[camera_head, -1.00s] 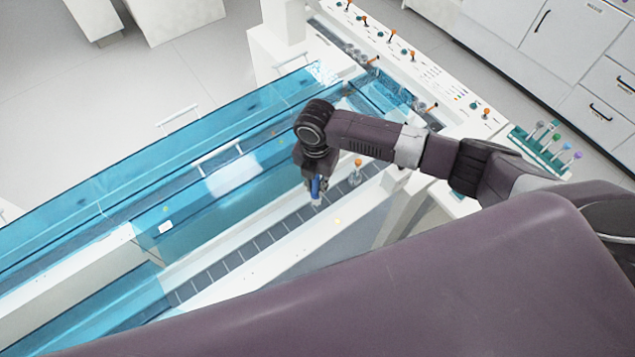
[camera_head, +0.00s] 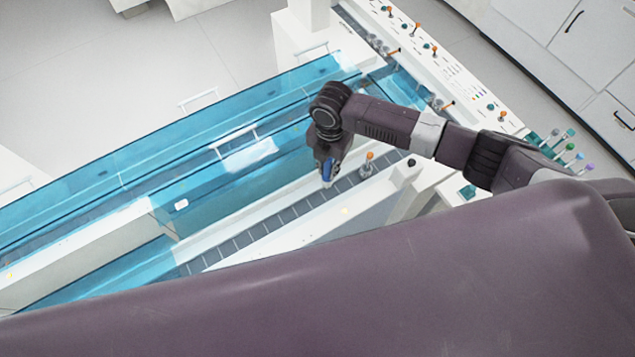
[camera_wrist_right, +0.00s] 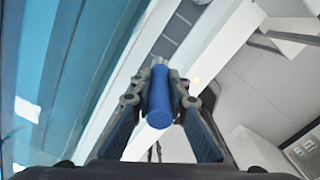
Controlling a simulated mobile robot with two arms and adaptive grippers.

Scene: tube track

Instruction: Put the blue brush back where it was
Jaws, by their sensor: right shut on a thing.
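My right gripper (camera_head: 328,174) is shut on the blue brush (camera_head: 327,169), above the dark segmented track. In the right wrist view the brush (camera_wrist_right: 160,95) is a blue cylinder with a pale tip, held between the two fingers (camera_wrist_right: 162,104), its tip pointing away toward the track. A teal rack (camera_head: 547,145) with several upright brushes in green, blue and purple stands at the right, well apart from the gripper and partly hidden by my right arm. My left gripper does not show.
The dark track (camera_head: 255,231) runs between white rails, with blue transparent covers (camera_head: 120,195) on its left. A white panel (camera_head: 445,62) with several orange and teal knobs is at the back right.

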